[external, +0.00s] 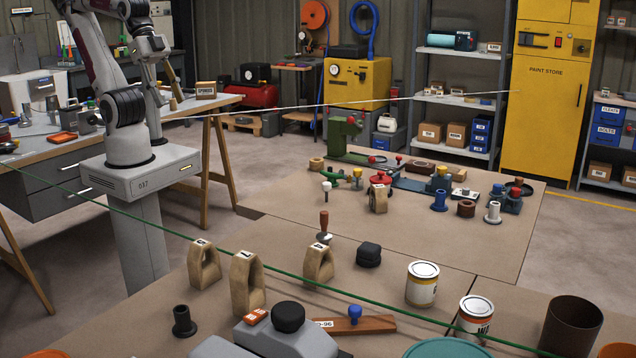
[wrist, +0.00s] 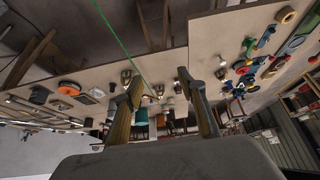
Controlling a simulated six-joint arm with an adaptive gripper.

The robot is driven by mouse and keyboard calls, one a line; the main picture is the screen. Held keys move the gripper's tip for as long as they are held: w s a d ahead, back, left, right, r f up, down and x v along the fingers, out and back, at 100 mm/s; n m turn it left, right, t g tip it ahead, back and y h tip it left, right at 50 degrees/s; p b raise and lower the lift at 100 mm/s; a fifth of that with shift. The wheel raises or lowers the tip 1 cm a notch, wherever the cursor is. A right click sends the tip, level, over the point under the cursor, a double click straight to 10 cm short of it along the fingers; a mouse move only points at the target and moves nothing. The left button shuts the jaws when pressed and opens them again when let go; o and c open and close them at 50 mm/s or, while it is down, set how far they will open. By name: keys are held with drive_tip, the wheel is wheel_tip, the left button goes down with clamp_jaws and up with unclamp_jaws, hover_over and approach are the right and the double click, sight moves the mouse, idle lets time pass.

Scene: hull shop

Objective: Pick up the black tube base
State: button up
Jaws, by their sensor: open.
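The black tube base (external: 183,320) stands upright on the brown bench in the external view, at the near left. It is a short black tube on a wider round foot. My gripper (external: 166,98) is high up at the left in the external view, above my grey base and well away from the tube base. In the wrist view my gripper (wrist: 160,78) has its two fingers apart, with nothing held between them. I cannot pick out the tube base surely among the small dark things in the wrist view.
Wooden blocks (external: 247,283) stand behind the tube base, with a green line (external: 200,240) stretched above the bench. A grey tool with a black knob (external: 288,317) is just right of it. Paint cans (external: 422,283) and a wide dark pipe (external: 571,325) stand farther right.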

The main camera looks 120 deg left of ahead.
drive_tip(key=w+d+r+m+t+h, duration=0.1)
drive_tip(key=w+d, duration=0.5)
drive_tip(key=w, duration=0.3)
drive_tip(key=w+d+t+h, duration=0.1)
drive_tip(key=w+d+h, duration=0.1)
drive_tip(key=w+d, duration=0.5)
drive_tip(key=t, duration=0.4)
hover_over(176, 308)
drive_tip(key=s+a, duration=0.5)
wheel_tip(176, 308, down, 15)
drive_tip(key=d+f, duration=0.1)
drive_tip(key=f, duration=0.3)
drive_tip(key=d+f+t+y, duration=0.1)
drive_tip(key=d+f, duration=0.1)
drive_tip(key=f, duration=0.1)
drive_tip(key=d+f+y, duration=0.1)
drive_tip(key=f, duration=0.3)
drive_tip(key=shift+s+d+f+n, duration=0.2)
drive_tip(key=shift+s+f+n, duration=0.15)
drive_tip(key=shift+n, duration=0.05)
drive_tip(key=shift+s+d+f+t+y, duration=0.1)
drive_tip(key=shift+s+f+t+y, duration=0.15)
drive_tip(key=shift+f+t+y, duration=0.3)
drive_tip(key=shift+f, duration=0.1)
drive_tip(key=shift+w, duration=0.1)
drive_tip(key=shift+x, duration=1.25)
drive_tip(key=shift+w+f, duration=0.1)
